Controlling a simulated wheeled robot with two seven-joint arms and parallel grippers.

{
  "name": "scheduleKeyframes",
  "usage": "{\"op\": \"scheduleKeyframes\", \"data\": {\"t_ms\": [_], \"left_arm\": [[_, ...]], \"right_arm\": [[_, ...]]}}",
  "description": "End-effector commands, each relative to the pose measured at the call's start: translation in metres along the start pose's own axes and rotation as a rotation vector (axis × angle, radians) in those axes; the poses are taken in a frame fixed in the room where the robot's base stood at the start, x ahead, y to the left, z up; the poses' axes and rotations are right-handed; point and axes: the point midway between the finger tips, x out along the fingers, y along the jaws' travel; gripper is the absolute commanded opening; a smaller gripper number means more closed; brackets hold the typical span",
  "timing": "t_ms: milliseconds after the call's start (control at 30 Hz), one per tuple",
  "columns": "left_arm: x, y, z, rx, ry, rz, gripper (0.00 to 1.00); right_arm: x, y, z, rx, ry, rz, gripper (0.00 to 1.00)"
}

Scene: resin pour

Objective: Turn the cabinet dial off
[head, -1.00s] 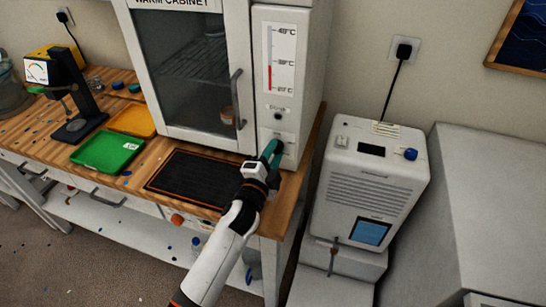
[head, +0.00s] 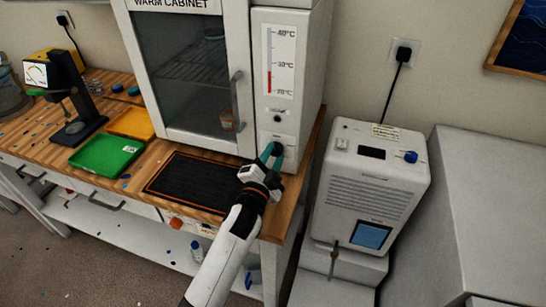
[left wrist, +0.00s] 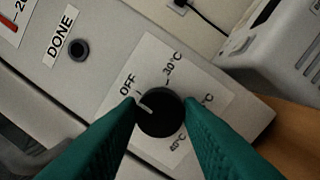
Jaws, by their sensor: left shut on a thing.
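The cabinet dial (left wrist: 160,113) is a round black knob on the control panel of the white warm cabinet (head: 285,60). In the left wrist view its white pointer line points up and left, close to the OFF mark (left wrist: 128,84). My left gripper (head: 273,150) is at the lower panel in the head view, and its teal fingers hide the dial there. In the left wrist view the two fingertips (left wrist: 160,106) are shut on opposite sides of the dial. My right gripper is not in view.
A DONE button (left wrist: 78,49) is on the panel beside the dial label. A thermometer display (head: 280,62) is above. A black mat (head: 195,183), a green tray (head: 106,156) and an orange tray (head: 131,124) lie on the bench. A white machine (head: 371,185) stands to the right.

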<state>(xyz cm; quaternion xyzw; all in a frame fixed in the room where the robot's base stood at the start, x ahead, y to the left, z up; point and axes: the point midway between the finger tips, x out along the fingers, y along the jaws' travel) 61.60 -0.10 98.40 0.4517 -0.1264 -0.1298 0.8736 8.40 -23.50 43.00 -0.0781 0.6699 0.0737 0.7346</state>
Motion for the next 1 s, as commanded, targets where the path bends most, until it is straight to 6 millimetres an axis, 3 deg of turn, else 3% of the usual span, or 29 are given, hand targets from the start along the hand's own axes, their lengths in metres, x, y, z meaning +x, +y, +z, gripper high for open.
{"op": "scheduleKeyframes", "data": {"t_ms": [33,67,200,567,1000], "left_arm": [[0.000,0.000,0.000,-0.003,0.000,0.000,0.10],[0.000,0.000,0.000,-0.003,0.000,0.000,0.36],[0.000,0.000,0.000,-0.002,0.000,0.000,0.55],[-0.007,-0.001,-0.001,0.001,0.000,-0.001,0.55],[-0.092,-0.002,-0.001,-0.001,0.001,-0.002,0.55]], "right_arm": [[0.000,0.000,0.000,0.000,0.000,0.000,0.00],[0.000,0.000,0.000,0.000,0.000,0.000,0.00],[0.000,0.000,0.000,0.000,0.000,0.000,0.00],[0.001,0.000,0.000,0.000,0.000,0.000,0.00],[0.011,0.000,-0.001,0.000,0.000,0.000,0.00]]}}
